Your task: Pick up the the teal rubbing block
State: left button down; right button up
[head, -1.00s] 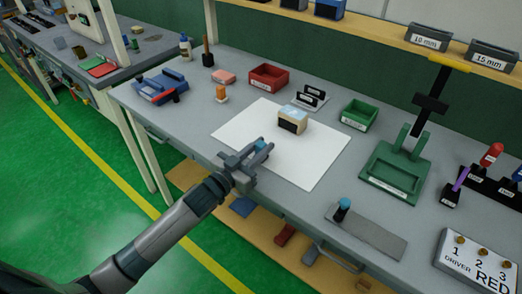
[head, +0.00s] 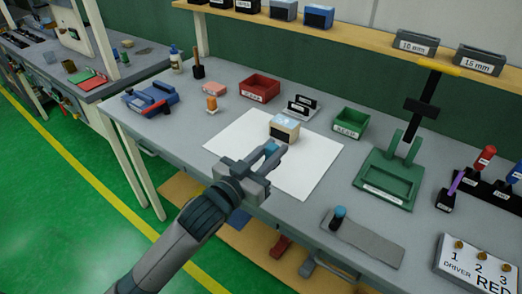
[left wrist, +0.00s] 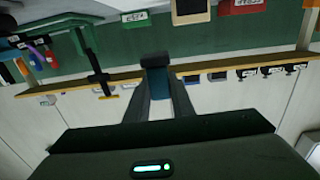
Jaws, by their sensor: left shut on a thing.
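The teal rubbing block (head: 271,148) is between the fingertips of my left gripper (head: 265,157), which is shut on it. In the head view only a small teal part shows between the fingers. In the left wrist view the teal block (left wrist: 160,82) sits between the two fingers, with a dark part at its far end. In the head view the gripper appears over the front part of the white sheet (head: 231,138), held up clear of the table. My right gripper is not in view.
A cream box with a light-blue top (head: 284,128) stands on the sheet just beyond the gripper. A red bin (head: 261,88), green bin (head: 348,122) and green stand (head: 389,175) are around it. A grey plate (head: 368,240) with a blue-topped dark piece (head: 337,218) lies at right.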

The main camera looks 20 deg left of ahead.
pick_arm(q)
jog(key=shift+s+d+r, duration=0.9)
jog(key=shift+s+d, duration=0.05)
jog(key=shift+d, duration=0.15)
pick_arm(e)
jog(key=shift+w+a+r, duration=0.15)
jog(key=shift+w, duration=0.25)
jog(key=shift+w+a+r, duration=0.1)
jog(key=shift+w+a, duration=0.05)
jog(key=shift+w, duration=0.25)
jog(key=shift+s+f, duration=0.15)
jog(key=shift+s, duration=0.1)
